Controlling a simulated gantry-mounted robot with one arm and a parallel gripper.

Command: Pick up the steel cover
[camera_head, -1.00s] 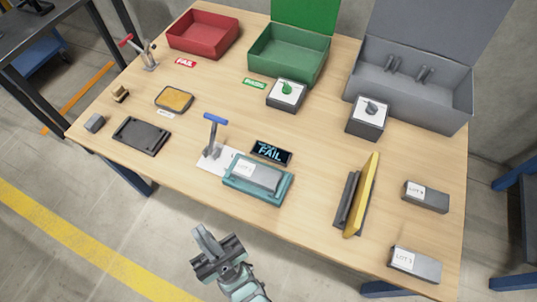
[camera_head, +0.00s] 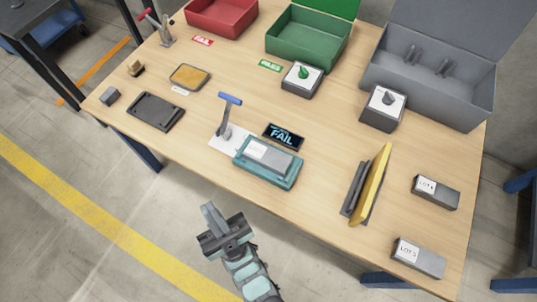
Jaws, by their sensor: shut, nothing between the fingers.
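A grey metal cover-like block with a white label (camera_head: 270,155) lies in a teal fixture (camera_head: 291,176) near the table's front edge. Two similar grey labelled blocks lie at the right, one marked LOT 4 (camera_head: 446,196) and one lower down marked LOT 3 (camera_head: 428,262). I cannot tell for certain which one is the steel cover. My gripper (camera_head: 209,213) is shut and empty. It is in front of the table's front edge, below and left of the teal fixture in the picture, apart from every object.
A blue-handled lever (camera_head: 230,100) and a FAIL display (camera_head: 284,136) stand by the fixture. A tilted yellow plate (camera_head: 373,185) rises right of it. Red (camera_head: 225,15), green (camera_head: 305,45) and grey (camera_head: 425,90) bins line the back.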

